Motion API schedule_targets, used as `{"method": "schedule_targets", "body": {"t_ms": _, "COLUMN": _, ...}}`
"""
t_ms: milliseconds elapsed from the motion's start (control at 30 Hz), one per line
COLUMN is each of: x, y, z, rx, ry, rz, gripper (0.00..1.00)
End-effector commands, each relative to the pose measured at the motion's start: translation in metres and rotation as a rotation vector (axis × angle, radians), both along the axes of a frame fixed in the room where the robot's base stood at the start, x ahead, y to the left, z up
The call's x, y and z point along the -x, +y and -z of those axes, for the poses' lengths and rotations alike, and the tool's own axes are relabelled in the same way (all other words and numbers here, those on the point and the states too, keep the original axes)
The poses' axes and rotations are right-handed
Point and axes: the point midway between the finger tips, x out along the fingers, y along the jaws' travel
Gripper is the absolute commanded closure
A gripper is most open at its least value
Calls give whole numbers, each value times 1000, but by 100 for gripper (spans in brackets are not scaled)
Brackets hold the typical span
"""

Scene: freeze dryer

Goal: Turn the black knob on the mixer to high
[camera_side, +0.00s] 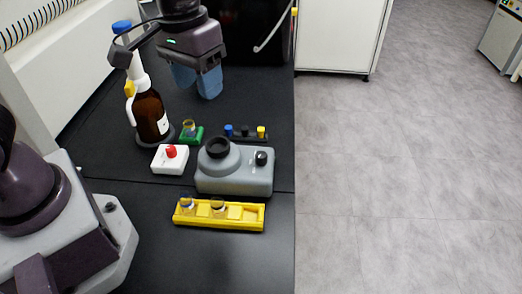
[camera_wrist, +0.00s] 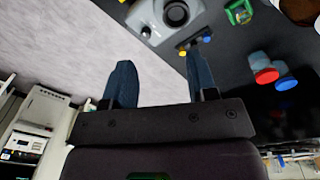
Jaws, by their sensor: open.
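The mixer (camera_side: 232,180) is a grey unit on the black bench, with a round black cup on top. Its black knob (camera_side: 261,158) is on the right part of the body. In the wrist view the mixer (camera_wrist: 172,32) is at the top edge, with the black knob (camera_wrist: 146,32) at its lower left. My gripper (camera_side: 197,84) is above the far part of the bench, behind the mixer and well apart from it. Its blue fingers also show in the wrist view (camera_wrist: 161,75), spread with nothing between them. The knob's setting is too small to read.
A yellow rack (camera_side: 249,224) with vials lies in front of the mixer. A white box (camera_side: 165,166) with a red knob, a green vial holder (camera_side: 190,140) and a brown bottle (camera_side: 150,113) stand left. A small rack with coloured caps (camera_side: 246,134) sits behind. The bench ends at right.

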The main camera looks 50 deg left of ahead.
Motion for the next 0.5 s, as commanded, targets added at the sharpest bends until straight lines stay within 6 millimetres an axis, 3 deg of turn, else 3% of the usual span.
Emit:
{"method": "schedule_targets", "body": {"t_ms": 100, "x": -30, "y": -15, "z": 33, "rx": -17, "ry": 75, "rz": -182, "gripper": 47}}
{"method": "schedule_targets", "body": {"t_ms": 300, "x": -75, "y": -34, "z": 76, "rx": -48, "ry": 115, "rz": -580, "gripper": 47}}
{"method": "schedule_targets", "body": {"t_ms": 500, "x": -100, "y": -38, "z": 70, "rx": -8, "ry": 72, "rz": -901, "gripper": 47}}
